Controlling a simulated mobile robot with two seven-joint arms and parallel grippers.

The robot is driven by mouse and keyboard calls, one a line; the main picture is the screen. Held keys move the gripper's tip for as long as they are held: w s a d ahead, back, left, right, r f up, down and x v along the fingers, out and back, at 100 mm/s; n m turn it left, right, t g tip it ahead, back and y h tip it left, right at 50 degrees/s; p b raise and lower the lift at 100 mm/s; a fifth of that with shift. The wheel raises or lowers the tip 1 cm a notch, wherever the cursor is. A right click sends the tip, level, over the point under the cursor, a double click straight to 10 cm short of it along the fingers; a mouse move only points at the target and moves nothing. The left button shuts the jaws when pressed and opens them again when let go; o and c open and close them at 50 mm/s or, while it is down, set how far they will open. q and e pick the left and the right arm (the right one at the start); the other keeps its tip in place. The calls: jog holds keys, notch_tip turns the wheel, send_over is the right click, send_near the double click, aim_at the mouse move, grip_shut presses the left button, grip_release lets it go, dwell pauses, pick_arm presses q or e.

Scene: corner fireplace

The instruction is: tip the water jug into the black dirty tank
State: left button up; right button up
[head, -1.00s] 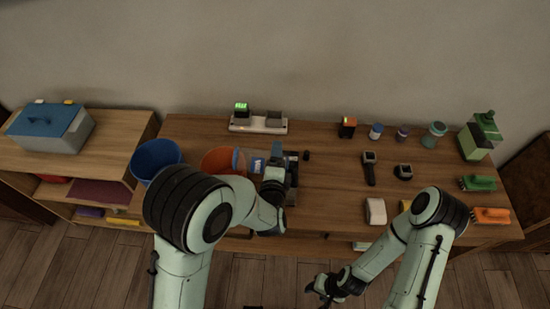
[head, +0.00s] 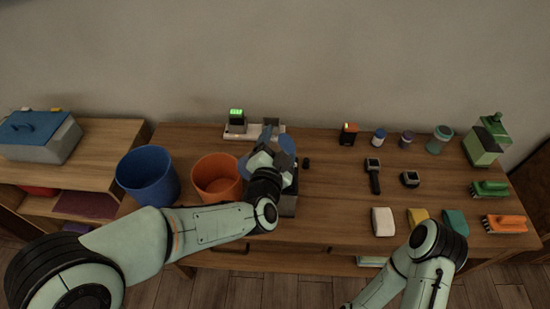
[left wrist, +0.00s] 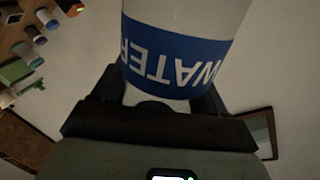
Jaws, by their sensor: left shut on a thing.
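The water jug (left wrist: 178,58) fills the upper middle of the left wrist view, white with a blue band whose word WATER reads upside down. My left gripper (head: 268,150) is shut on it, with dark fingers on both sides of the jug in the wrist view. In the head view the jug is mostly hidden by my gripper and wrist; only bluish patches show around them. A dark box, which looks like the black dirty tank (head: 289,204), shows partly below my left wrist on the table. Its opening is hidden. My right gripper is outside the picture.
An orange bucket (head: 217,179) and a blue bucket (head: 147,176) stand left of the gripper. A charger strip (head: 254,131) lies behind. Sponges (head: 382,222), brushes (head: 490,188), small jars (head: 378,138) and a green container (head: 486,145) occupy the right side.

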aim_at(287, 137)
pick_arm(q)
jog(key=r+n+b, duration=0.1)
jog(key=n, duration=0.1)
jog(key=d+r+n+b, duration=0.1)
jog(key=r+n, duration=0.1)
jog(key=d+r+n+t+h+b, duration=0.1)
jog(key=n, duration=0.1)
jog(key=shift+r+b, duration=0.3)
jog(key=shift+r, duration=0.1)
jog(key=shift+d+r+n+b, duration=0.15)
jog(key=shift+r+n+b, duration=0.05)
jog(key=shift+r+n, duration=0.25)
jog(key=shift+d+r+n+b, duration=0.15)
jog(key=shift+r+n, duration=0.15)
jog(key=shift+n, duration=0.25)
